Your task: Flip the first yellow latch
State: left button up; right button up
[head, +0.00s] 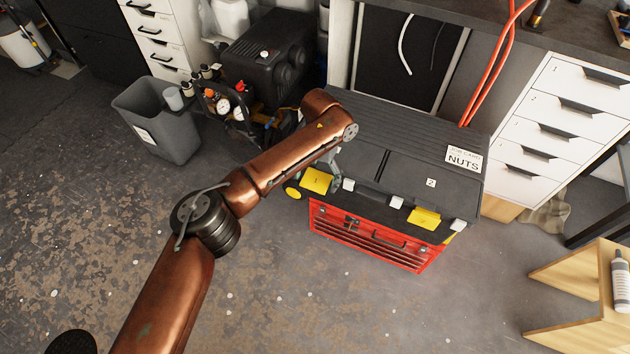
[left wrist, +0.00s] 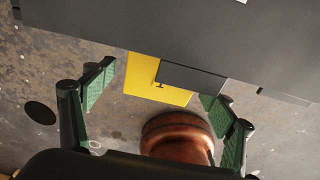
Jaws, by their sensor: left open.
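The first yellow latch (head: 316,181), marked 1, is on the front edge of a black toolbox (head: 400,130), at its left end. A second yellow latch (head: 424,218) is further right on the same front edge. My left gripper (head: 336,180) is at the first latch, partly hidden by my arm. In the left wrist view my left gripper (left wrist: 160,97) is open, its green-padded fingers spread to either side of the yellow latch (left wrist: 145,80). A dark toolbox part covers some of the latch. Contact cannot be told. My right gripper is not in view.
A red tool chest (head: 365,240) stands under the black toolbox. A grey bin (head: 160,125) and a black compressor (head: 265,60) are to the left. White drawers (head: 560,120) and a wooden stool (head: 575,285) are to the right. The floor in front is clear.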

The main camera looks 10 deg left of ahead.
aim_at(317, 177)
pick_arm(q)
notch_tip(317, 177, up, 10)
jog(key=w, duration=0.1)
jog(key=shift+d+r, duration=0.2)
jog(key=shift+r, duration=0.05)
dwell(0.4)
